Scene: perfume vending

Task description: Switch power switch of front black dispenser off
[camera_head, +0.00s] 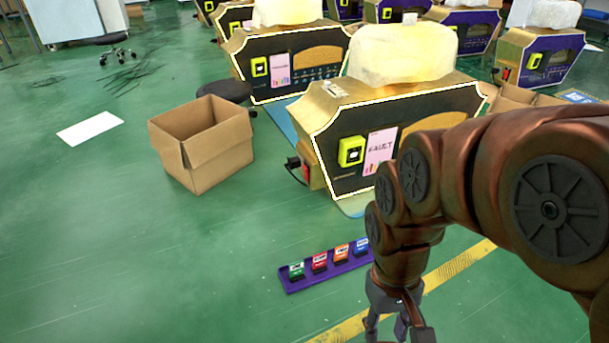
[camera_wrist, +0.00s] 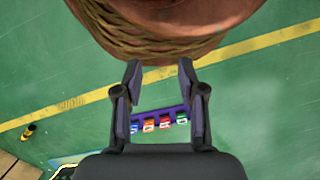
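The front black dispenser (camera_head: 343,130) stands right of centre in the head view, with a gold body, a black front and a pale wrapped bundle on top. A red power switch (camera_head: 306,172) shows low on its left side, beside a black plug and cord (camera_head: 293,165). Whether the switch is on or off is too small to tell. My gripper (camera_head: 399,330) hangs at the bottom of the head view, in front of and below the dispenser, apart from it. In the wrist view my gripper (camera_wrist: 160,86) has its fingers spread with nothing between them.
A purple tray (camera_head: 328,274) with several small coloured items lies on the green floor; it also shows in the wrist view (camera_wrist: 183,108). An open cardboard box (camera_head: 206,150) stands left of the dispenser. More dispensers (camera_head: 288,62) stand behind. The floor at left front is clear.

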